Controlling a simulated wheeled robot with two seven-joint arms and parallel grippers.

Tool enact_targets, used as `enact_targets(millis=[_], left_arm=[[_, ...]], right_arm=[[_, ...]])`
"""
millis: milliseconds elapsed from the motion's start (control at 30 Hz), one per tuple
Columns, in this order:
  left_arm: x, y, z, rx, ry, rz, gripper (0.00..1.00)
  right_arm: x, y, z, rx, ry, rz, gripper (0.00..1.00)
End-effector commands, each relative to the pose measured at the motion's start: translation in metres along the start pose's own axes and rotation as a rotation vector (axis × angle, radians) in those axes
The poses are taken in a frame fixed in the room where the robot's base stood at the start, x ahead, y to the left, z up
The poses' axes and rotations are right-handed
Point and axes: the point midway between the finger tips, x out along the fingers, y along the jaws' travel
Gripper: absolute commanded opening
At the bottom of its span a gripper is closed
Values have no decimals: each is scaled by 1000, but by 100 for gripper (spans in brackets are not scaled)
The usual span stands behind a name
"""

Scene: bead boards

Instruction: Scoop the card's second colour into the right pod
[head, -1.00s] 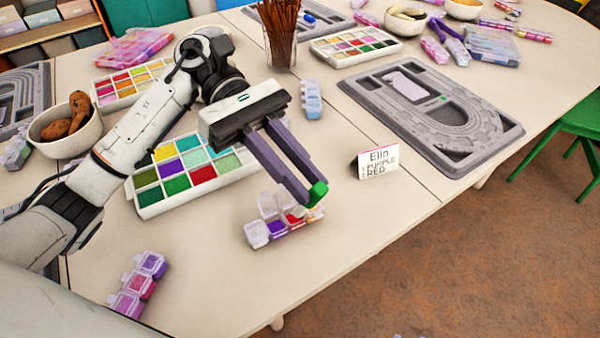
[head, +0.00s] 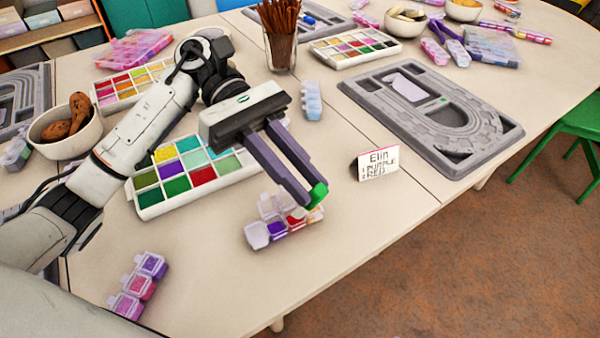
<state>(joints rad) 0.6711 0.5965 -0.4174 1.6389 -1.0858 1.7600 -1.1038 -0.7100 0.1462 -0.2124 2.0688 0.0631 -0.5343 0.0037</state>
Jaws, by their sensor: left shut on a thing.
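The card (head: 378,163) stands on the table and reads Elin, 1 purple, 2 red. My left gripper (head: 308,198) is shut on a small green scoop (head: 319,194) and holds it over the right end of an open-lidded pod strip (head: 257,236). Purple beads (head: 277,228) lie in one compartment of this strip, and red (head: 296,223) shows to their right, partly behind the scoop. I cannot tell whether the scoop holds beads. The bead tray (head: 150,211) behind has a red compartment (head: 202,175) in its front row. My right gripper is out of view.
Another pod strip (head: 139,285) lies at the front left, and a pale one (head: 312,100) lies behind the gripper. A grey bead board (head: 450,150) lies at the right. A glass of brown sticks (head: 281,50) and a bowl (head: 70,147) stand further back.

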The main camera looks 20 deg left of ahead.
Motion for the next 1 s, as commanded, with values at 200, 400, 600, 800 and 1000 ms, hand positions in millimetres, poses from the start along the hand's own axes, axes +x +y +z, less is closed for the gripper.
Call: enact_targets(millis=[200,400,600,800,1000], left_arm=[[-1,0,4,1,0,0,0],[-7,-1,17,1,1,1,0],[-13,-2,32,1,1,0,0],[-18,-2,46,2,1,0,0],[-18,-3,47,0,0,0,0]], right_arm=[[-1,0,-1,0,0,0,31],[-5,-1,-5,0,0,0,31],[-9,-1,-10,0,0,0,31],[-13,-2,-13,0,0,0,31],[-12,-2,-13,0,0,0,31]])
